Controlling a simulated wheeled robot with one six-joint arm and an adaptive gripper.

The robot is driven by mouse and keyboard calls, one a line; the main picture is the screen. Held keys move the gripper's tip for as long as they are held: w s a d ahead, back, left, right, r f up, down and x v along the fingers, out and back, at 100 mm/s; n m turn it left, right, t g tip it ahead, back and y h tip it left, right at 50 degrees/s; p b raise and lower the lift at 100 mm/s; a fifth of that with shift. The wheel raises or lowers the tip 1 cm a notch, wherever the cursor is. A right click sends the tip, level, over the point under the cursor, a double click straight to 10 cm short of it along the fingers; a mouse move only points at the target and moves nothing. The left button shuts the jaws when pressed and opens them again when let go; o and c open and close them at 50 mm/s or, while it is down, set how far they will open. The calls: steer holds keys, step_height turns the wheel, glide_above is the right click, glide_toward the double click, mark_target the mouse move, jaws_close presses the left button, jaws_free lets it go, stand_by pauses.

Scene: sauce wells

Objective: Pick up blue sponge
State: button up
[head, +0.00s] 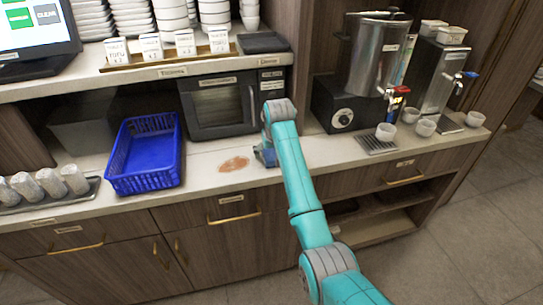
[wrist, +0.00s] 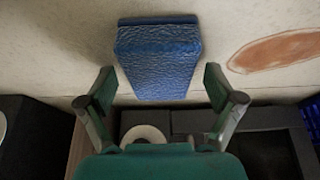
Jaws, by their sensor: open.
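The blue sponge (wrist: 158,62) is a textured blue block on the pale counter. In the wrist view it lies just beyond and between my two open fingers, with its near end close to the fingertip line. My gripper (wrist: 158,90) is open and holds nothing. In the head view a small part of the blue sponge (head: 265,156) shows at the end of my teal arm, in front of the microwave. The wrist there hides most of the gripper and sponge.
A reddish-brown stain (head: 234,164) marks the counter left of the sponge. A blue basket (head: 146,182) stands further left. The microwave (head: 218,104) is close behind. A metal dispenser (head: 380,55) and several small cups stand to the right.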

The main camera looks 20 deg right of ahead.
steer(key=shift+f, duration=0.25)
stand_by(0.3)
steer(key=c, duration=1.2)
